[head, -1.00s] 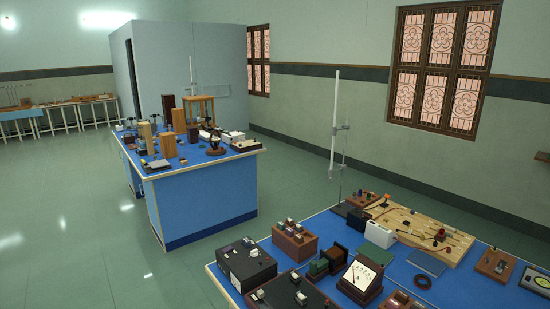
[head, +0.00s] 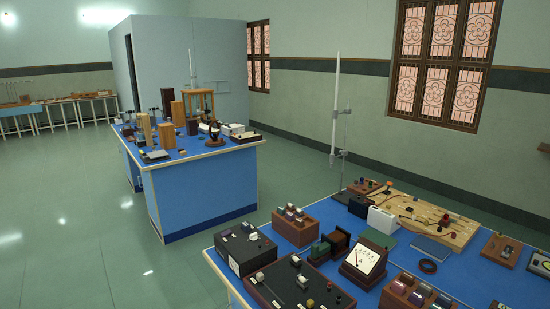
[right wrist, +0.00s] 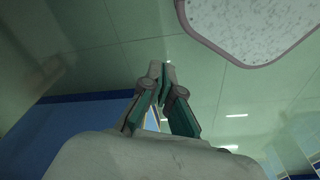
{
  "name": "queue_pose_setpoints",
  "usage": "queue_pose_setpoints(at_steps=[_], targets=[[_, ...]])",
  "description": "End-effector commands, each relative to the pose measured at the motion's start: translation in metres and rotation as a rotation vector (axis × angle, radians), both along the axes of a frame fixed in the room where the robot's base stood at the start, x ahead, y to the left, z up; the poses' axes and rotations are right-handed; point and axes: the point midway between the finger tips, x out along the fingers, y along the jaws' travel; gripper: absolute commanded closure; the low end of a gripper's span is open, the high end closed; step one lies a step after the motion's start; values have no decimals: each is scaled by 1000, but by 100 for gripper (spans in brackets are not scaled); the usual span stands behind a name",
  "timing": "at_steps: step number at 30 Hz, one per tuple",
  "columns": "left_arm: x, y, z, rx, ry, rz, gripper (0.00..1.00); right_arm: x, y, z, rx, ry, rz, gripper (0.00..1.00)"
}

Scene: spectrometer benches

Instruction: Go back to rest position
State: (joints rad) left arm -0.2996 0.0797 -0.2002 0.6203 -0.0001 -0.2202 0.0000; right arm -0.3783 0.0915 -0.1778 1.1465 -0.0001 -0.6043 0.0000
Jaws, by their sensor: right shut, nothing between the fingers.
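My right gripper (right wrist: 163,70) shows in the right wrist view, with its two fingertips together and nothing between them. It points out over greenish tiled floor and touches nothing visible. Neither gripper shows in the head view, so my left gripper is hidden from these frames.
A near blue bench (head: 397,268) at lower right carries a meter (head: 363,262), a black box (head: 243,247) and a wooden board (head: 420,220). A second blue bench (head: 207,188) stands farther left. Tiled floor (head: 70,230) is clear at left.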

Motion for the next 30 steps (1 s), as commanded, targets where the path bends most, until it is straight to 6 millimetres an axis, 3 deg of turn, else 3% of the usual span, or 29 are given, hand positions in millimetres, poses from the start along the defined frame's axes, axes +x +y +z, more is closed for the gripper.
queue_pose_setpoints(at_steps=[1,3,6,9,13,30], targets=[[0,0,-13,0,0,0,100,-21,-4,-33,-4,21,3,100],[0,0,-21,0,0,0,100,-46,-8,-60,-6,35,6,100],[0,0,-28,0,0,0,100,-76,-14,-85,-8,50,10,100],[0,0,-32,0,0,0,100,-96,-18,-99,-10,57,12,100],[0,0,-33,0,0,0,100,-108,-21,-104,-11,62,14,100],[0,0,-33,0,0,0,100,-108,-21,-104,-11,62,14,100]])
